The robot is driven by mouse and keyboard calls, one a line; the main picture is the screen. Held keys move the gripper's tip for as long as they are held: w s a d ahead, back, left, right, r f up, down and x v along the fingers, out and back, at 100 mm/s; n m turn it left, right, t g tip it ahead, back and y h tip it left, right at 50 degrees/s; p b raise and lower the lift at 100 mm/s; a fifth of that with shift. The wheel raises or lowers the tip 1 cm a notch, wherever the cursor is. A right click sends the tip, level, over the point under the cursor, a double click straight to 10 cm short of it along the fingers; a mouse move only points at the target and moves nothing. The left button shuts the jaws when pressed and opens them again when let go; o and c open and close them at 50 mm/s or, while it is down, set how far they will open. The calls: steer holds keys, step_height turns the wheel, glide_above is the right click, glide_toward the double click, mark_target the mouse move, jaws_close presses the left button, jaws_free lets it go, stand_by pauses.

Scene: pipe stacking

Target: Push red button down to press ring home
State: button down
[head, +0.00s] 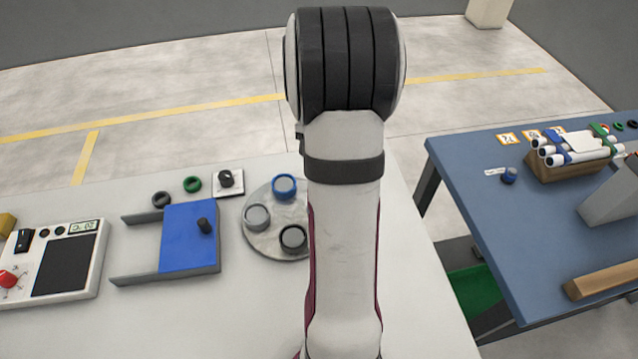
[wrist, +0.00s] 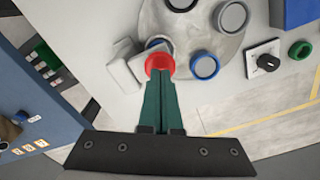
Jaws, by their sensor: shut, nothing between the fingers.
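In the wrist view the red button (wrist: 160,62) is a round red cap at the tips of my gripper (wrist: 160,80). My green fingers are shut together and empty, and their tips overlap the button's near edge. I cannot tell whether they touch it. A blue ring-shaped part (wrist: 158,44) shows just behind the button, mostly hidden. A light grey block-like fixture (wrist: 124,68) stands beside them. How the ring sits is hidden. In the head view my arm covers this spot and my gripper is out of sight.
A round grey plate (head: 262,240) holds cups with a blue ring (head: 284,184), a grey ring (head: 256,216) and a black ring (head: 293,237). A black knob (head: 225,178), blue slide (head: 190,238) and control panel (head: 60,266) lie left. A blue table (head: 480,200) stands right.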

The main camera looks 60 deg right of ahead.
steer(key=shift+f, duration=1.75)
stand_by(0.3)
steer(key=shift+r, duration=3.55)
steer(key=w+a+r+n, duration=0.2)
steer(key=a+r+n, duration=0.15)
steer(key=a, duration=1.05)
steer(key=s+a+n+y, duration=0.1)
steer(key=s+a+n, duration=0.2)
steer(key=s+a, duration=0.3)
steer(key=s+a+n, duration=0.3)
steer(key=s+a, duration=0.3)
steer(key=a, duration=0.8)
steer(key=shift+a+y, duration=0.15)
steer(key=shift+y, duration=0.25)
